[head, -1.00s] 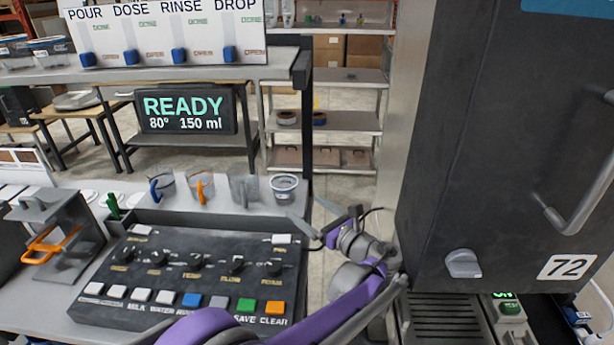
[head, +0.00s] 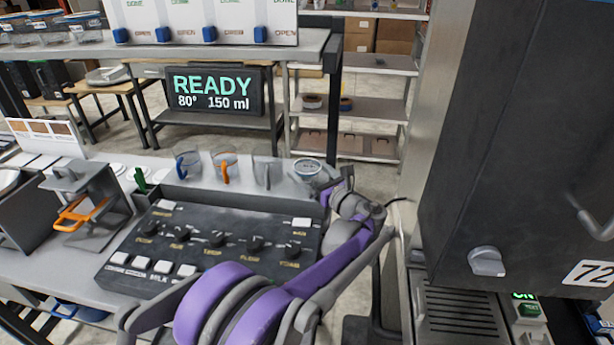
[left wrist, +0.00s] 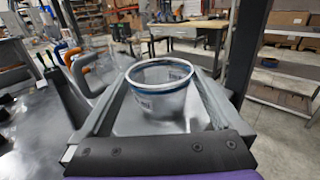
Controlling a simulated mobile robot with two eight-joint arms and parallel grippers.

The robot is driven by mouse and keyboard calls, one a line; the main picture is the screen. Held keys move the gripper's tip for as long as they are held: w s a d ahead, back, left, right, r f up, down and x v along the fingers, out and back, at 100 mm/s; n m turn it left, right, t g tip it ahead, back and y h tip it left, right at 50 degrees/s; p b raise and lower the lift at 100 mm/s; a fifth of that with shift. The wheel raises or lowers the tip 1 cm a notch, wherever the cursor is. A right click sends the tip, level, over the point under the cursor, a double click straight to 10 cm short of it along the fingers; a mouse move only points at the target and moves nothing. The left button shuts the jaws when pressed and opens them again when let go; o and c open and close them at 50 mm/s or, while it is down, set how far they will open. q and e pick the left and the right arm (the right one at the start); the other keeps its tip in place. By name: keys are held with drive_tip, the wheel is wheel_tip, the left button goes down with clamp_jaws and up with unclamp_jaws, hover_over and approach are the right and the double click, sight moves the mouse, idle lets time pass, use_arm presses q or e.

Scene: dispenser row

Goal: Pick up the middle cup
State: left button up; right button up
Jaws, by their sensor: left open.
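Several clear cups stand in a row on the counter behind the control panel. One has a blue handle (head: 187,165), one an orange handle (head: 224,168), and one a grey handle (head: 267,172). At the right end is a cup with a blue rim band (head: 306,167). My left gripper (head: 318,182) is at this right-end cup. In the left wrist view the blue-rimmed cup (left wrist: 160,98) stands upright between the spread fingers of the gripper (left wrist: 165,80). I cannot tell whether the fingers touch it. My right gripper is not in view.
A dark control panel (head: 205,250) with knobs and buttons lies in front of the cups. A tall dark machine (head: 510,150) stands to the right. A shelf with a dispenser board (head: 205,20) is above and behind. A grey stand with an orange handle (head: 75,210) is at left.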

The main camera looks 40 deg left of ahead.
use_arm(q)
drive_tip(key=shift+w+a, duration=0.15)
drive_tip(key=shift+a, duration=0.35)
drive_tip(key=c, duration=1.1)
drive_tip(key=shift+r, duration=0.1)
